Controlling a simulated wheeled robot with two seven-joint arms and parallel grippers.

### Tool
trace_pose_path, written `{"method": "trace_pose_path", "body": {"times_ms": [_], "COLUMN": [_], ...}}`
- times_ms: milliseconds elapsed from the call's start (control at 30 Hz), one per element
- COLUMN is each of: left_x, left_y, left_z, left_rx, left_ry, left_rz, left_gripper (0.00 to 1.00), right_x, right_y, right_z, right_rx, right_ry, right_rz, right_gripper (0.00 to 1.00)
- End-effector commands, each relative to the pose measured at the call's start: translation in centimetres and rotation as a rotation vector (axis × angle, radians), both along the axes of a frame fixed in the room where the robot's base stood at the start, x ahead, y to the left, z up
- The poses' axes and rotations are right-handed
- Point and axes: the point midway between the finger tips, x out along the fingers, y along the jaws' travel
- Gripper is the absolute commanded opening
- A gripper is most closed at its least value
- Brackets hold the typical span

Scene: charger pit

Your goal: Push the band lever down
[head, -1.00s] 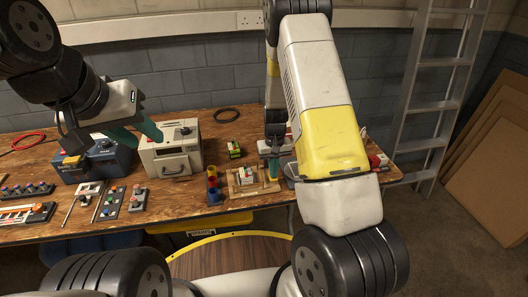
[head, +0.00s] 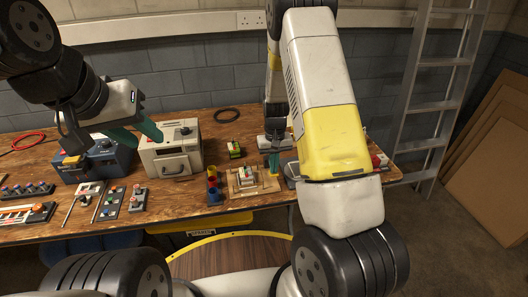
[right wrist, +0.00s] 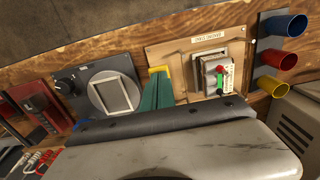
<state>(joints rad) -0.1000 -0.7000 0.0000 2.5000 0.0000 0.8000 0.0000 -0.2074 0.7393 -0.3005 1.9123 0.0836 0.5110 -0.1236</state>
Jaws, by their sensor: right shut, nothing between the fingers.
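A wooden board (head: 262,187) lies on the bench with a small device (head: 246,176) on it. The right wrist view shows the board (right wrist: 160,55) with a printed label and the device (right wrist: 217,76) with red and green parts. My right gripper (head: 274,161) is shut and empty, pointing down at the board's edge. In the right wrist view its green fingers (right wrist: 156,93) partly hide a yellow piece (right wrist: 160,71), possibly the band lever. I cannot tell whether they touch. My left gripper (head: 139,134) is open and empty above the bench at left.
Red, yellow and blue cups (head: 212,185) stand left of the board. A grey panel with a square frame (right wrist: 112,95) is on its other side. A cream box (head: 171,155) and a blue box (head: 100,162) stand further left. A black cable ring (head: 227,115) lies behind.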

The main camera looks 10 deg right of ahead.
Motion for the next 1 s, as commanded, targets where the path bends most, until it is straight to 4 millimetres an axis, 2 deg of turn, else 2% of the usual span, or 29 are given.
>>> {"method": "trace_pose_path", "body": {"times_ms": [600,1000], "left_x": [0.0,0.0], "left_y": [0.0,0.0], "left_z": [0.0,0.0], "left_rx": [0.000,0.000], "left_ry": [0.000,0.000], "left_rz": [0.000,0.000], "left_gripper": [0.36,0.36], "right_x": [0.0,0.0], "right_y": [0.0,0.0], "right_z": [4.4,4.9], "right_rx": [0.000,0.000], "right_ry": [-0.001,0.000], "right_rz": [0.001,0.001], "right_gripper": [0.00,0.00]}}
